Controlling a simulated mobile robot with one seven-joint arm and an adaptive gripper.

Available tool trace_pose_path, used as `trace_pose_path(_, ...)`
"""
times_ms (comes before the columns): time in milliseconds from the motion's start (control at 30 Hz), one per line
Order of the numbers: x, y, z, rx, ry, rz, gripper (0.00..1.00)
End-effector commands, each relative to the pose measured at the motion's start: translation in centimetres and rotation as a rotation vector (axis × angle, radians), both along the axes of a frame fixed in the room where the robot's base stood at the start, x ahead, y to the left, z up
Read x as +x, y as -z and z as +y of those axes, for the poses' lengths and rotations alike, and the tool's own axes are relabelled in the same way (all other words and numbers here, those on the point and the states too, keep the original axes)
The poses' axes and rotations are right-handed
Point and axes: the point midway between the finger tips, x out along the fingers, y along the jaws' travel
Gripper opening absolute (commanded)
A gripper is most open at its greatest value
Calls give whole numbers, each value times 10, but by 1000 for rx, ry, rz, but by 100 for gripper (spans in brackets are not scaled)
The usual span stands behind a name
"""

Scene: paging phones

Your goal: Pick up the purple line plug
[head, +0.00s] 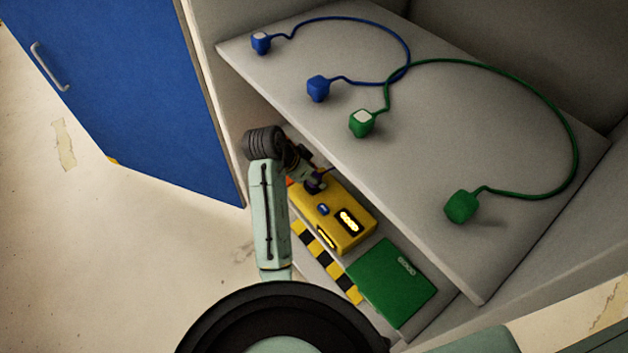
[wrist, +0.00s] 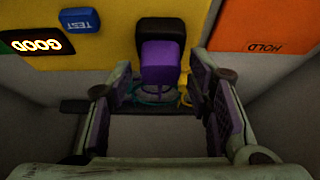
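The purple line plug (wrist: 162,62) stands at the yellow test box (wrist: 110,40), centred ahead of my gripper in the wrist view. My gripper (wrist: 163,80) is open, with one finger at each side of the plug and a narrow gap showing beside it. Whether a pad touches the plug lower down is too dark to tell. In the head view my gripper (head: 315,183) is at the upper left end of the yellow box (head: 355,238), under the shelf edge, and mostly hides the plug.
A grey shelf (head: 420,160) overhangs close to my arm, holding blue plugs (head: 318,88) and green plugs (head: 462,207) on cords. A blue door (head: 130,90) stands at left.

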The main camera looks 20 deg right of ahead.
Motion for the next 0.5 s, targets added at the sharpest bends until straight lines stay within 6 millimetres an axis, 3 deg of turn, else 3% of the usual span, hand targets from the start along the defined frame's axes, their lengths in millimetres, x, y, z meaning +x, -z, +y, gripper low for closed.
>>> trace_pose_path(500,0,0,0,0,0,0,9)
